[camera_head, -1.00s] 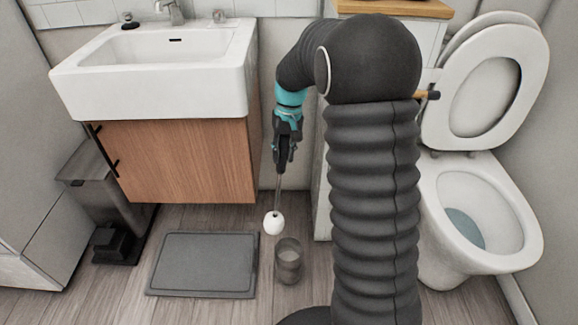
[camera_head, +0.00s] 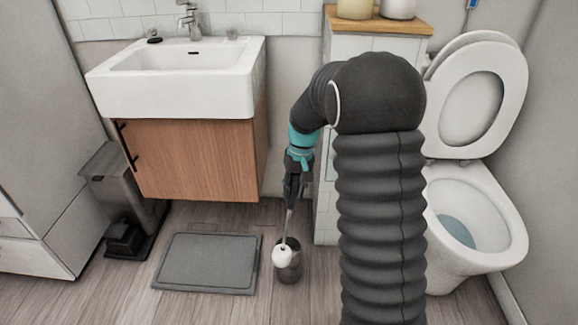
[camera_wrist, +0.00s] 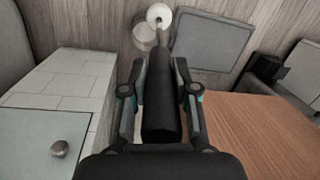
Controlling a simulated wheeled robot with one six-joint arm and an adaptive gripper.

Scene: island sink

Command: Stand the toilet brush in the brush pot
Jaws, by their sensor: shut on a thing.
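My gripper (camera_head: 291,183) is shut on the dark handle of the toilet brush, which hangs head-down. The brush's round white head (camera_head: 282,257) overlaps the upper left of the grey brush pot (camera_head: 291,273) in the head view. In the wrist view the black handle (camera_wrist: 160,95) lies between the fingers, and the white head (camera_wrist: 159,15) appears beyond it, overlapping the upper right of the pot's rim (camera_wrist: 144,38). The pot stands upright on the floor. The head looks outside the opening, towards one side; its exact height against the rim is hard to tell.
A grey mat (camera_head: 208,262) lies just left of the pot. A wooden sink cabinet (camera_head: 190,160) stands behind the mat, with a pedal bin (camera_head: 122,195) to its left. A white tiled cabinet (camera_head: 326,210) is right of the pot, and the toilet (camera_head: 468,225) is further right.

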